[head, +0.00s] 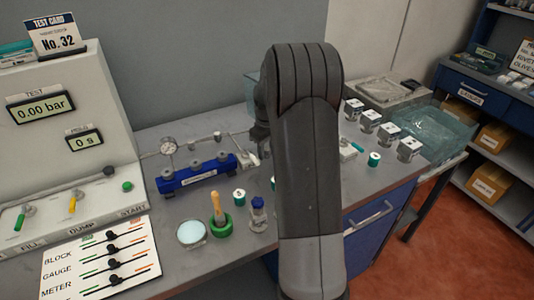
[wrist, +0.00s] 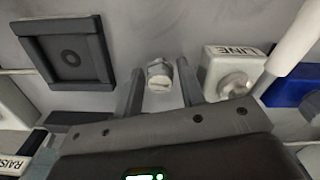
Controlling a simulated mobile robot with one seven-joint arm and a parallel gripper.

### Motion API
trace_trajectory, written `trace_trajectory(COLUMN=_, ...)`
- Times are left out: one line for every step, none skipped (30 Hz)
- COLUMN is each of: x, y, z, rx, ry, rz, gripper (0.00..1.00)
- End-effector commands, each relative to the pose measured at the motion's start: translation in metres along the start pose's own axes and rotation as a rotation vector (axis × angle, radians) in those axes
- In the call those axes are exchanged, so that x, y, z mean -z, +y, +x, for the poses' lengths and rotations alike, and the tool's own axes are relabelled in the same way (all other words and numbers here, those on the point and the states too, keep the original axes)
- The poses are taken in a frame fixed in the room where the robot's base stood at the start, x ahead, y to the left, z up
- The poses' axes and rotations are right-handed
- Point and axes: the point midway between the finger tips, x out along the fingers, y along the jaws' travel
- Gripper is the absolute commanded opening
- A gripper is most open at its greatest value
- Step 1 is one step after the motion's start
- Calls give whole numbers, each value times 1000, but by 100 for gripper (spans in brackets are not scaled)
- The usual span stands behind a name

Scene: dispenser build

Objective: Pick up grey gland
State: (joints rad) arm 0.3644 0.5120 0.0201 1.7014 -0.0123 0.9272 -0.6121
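In the wrist view a small, pale grey cylindrical piece, seemingly the grey gland (wrist: 159,76), stands between the two fingers of my gripper (wrist: 160,70). My gripper is open, with a finger on each side of the piece and a narrow gap visible at both sides. I cannot tell the fingers' height relative to it. In the head view my arm hides the gland and most of my gripper.
In the wrist view a white block marked LINE (wrist: 222,66) stands close right of the right finger. A dark square holder (wrist: 68,56) lies at left. In the head view a blue block (head: 200,174) and a green pot (head: 221,228) stand left of my arm.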

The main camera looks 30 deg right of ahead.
Motion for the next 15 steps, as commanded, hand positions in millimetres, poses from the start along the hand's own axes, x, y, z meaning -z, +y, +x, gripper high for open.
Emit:
trace_trajectory(x=0, y=0, z=0, rx=0, ry=0, rz=0, gripper=36)
trace_trajectory(x=0, y=0, z=0, rx=0, ry=0, rz=0, gripper=36)
trace_trajectory(x=0, y=0, z=0, rx=0, ry=0, rz=0, gripper=36)
trace_trajectory(x=0, y=0, z=0, rx=0, ry=0, rz=0, gripper=34)
trace_trajectory(x=0, y=0, z=0, rx=0, ry=0, rz=0, gripper=32)
trace_trajectory(x=0, y=0, z=0, rx=0, ry=0, rz=0, gripper=29)
trace_trajectory(x=0, y=0, z=0, rx=0, ry=0, rz=0, gripper=26)
trace_trajectory(x=0, y=0, z=0, rx=0, ry=0, rz=0, gripper=24)
trace_trajectory(x=0, y=0, z=0, rx=0, ry=0, rz=0, gripper=20)
trace_trajectory(x=0, y=0, z=0, rx=0, ry=0, rz=0, gripper=18)
trace_trajectory(x=0, y=0, z=0, rx=0, ry=0, rz=0, gripper=15)
trace_trajectory(x=0, y=0, z=0, rx=0, ry=0, rz=0, gripper=12)
trace_trajectory(x=0, y=0, z=0, rx=0, ry=0, rz=0, gripper=10)
trace_trajectory(x=0, y=0, z=0, rx=0, ry=0, rz=0, gripper=7)
trace_trajectory(x=0, y=0, z=0, rx=0, ry=0, rz=0, gripper=4)
